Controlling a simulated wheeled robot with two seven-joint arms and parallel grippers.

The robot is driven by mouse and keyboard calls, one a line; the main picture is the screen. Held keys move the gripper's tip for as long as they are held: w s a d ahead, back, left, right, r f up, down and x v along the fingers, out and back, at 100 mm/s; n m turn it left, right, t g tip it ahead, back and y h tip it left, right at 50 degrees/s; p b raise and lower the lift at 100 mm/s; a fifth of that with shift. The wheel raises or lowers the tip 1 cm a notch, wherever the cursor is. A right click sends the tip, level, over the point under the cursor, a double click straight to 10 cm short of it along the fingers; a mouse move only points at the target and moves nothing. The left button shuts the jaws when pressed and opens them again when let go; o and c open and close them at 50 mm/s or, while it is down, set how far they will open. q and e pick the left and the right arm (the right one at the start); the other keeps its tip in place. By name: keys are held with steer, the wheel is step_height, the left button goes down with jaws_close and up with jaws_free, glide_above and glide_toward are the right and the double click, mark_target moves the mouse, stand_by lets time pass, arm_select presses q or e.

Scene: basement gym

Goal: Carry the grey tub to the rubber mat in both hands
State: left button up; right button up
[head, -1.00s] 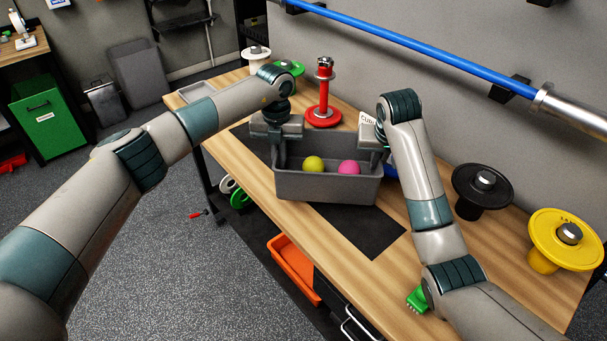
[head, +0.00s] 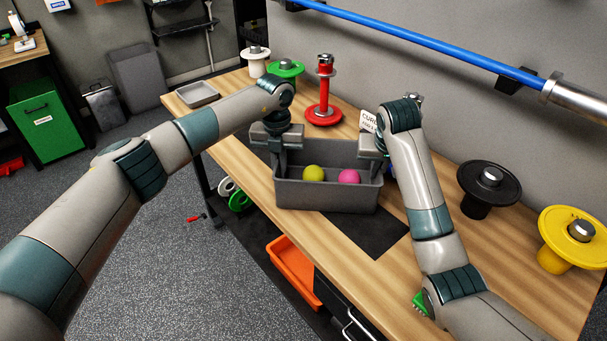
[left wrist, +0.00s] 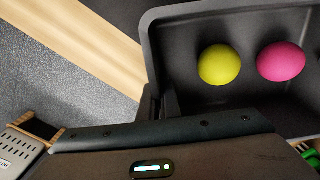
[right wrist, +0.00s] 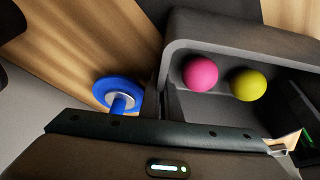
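The grey tub (head: 325,198) is upright over the black rubber mat (head: 372,238), with a yellow ball (head: 313,173) and a pink ball (head: 349,177) inside. Its underside is hidden, so I cannot tell whether it touches the mat. My left gripper (head: 283,156) is at the tub's left end wall, fingers pointing down and apparently shut on the rim. My right gripper (head: 378,166) is at the right end wall, apparently shut on it too; its fingers are mostly hidden. Both wrist views show the tub's inside, in the left (left wrist: 190,18) and the right (right wrist: 190,28).
A red stand (head: 323,112) is behind the tub. A black plate stand (head: 489,182) and a yellow one (head: 572,236) stand at right. A blue disc (right wrist: 120,92) lies close beside the tub's right end. A shallow grey tray (head: 197,94) lies at the table's far left.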

arm_select(q)
steer(key=o, duration=0.4)
steer(key=shift+r, duration=0.1)
arm_select(e)
steer(key=o, duration=0.4)
steer(key=shift+s, duration=0.1)
arm_select(q)
steer(key=shift+o, duration=0.2)
arm_select(e)
steer(key=shift+o, duration=0.2)
arm_select(q)
step_height(320, 180, up, 12)
arm_select(e)
steer(key=shift+r, duration=0.15)
steer(key=v, duration=0.7)
steer(key=shift+r, duration=0.35)
steer(key=shift+v, duration=2.05)
steer(key=shift+s+f, duration=0.1)
steer(key=shift+s, duration=0.05)
